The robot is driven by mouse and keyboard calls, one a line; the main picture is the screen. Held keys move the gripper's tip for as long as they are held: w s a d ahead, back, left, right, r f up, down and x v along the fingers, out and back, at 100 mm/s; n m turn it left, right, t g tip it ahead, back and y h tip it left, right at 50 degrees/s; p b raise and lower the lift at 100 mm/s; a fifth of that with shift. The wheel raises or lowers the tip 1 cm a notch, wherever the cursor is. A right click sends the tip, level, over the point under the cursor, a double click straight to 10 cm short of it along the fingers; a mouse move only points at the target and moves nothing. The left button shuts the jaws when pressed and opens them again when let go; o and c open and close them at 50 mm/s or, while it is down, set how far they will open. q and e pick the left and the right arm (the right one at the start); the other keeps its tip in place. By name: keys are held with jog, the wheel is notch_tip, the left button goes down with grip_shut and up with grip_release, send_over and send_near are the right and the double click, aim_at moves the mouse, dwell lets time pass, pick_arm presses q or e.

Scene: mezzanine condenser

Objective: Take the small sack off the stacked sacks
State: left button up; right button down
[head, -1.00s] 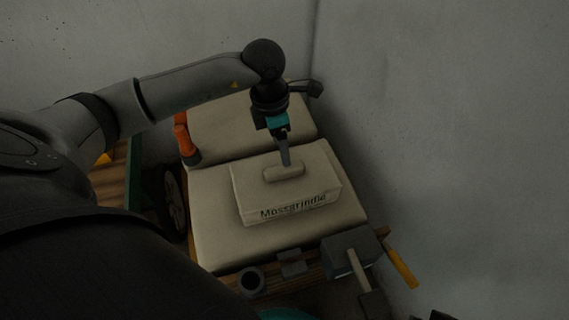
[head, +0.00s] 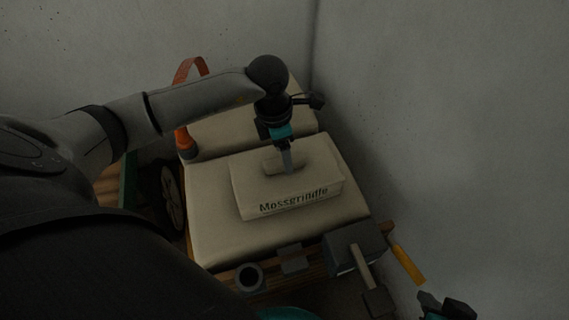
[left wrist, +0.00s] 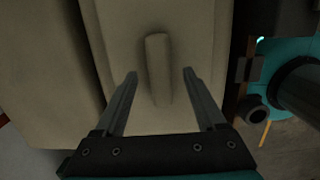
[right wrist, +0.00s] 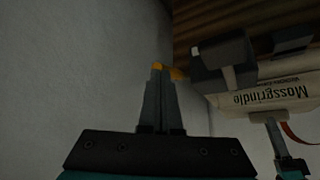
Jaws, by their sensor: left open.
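The small sack (head: 258,190) is pale beige, lettered "Mossgrindle", with a raised ridge on top. It lies flat on the front one of the large stacked sacks (head: 215,235). My left gripper (head: 288,170) points down at the ridge. In the left wrist view, its open fingers (left wrist: 160,75) stand on either side of the ridge (left wrist: 158,70), with gaps visible on both sides. My right gripper (head: 447,306) is at the lower right, away from the sacks. In the right wrist view its fingers (right wrist: 160,80) are together and empty; the small sack's lettered side (right wrist: 275,97) shows upside down.
Grey walls meet behind and right of the sacks. A grey block with a handle (head: 352,250), a yellow handle (head: 406,264) and a dark cup (head: 248,277) sit along the front edge. An orange strap (head: 187,70) and a wheel (head: 172,197) are at the left.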

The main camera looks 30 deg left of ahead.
pick_arm(q)
jog(key=shift+f, duration=0.1)
jog(key=shift+c, duration=0.4)
grip_shut()
dwell(0.9)
jog(key=shift+w+r, duration=0.15)
jog(key=shift+r, duration=0.05)
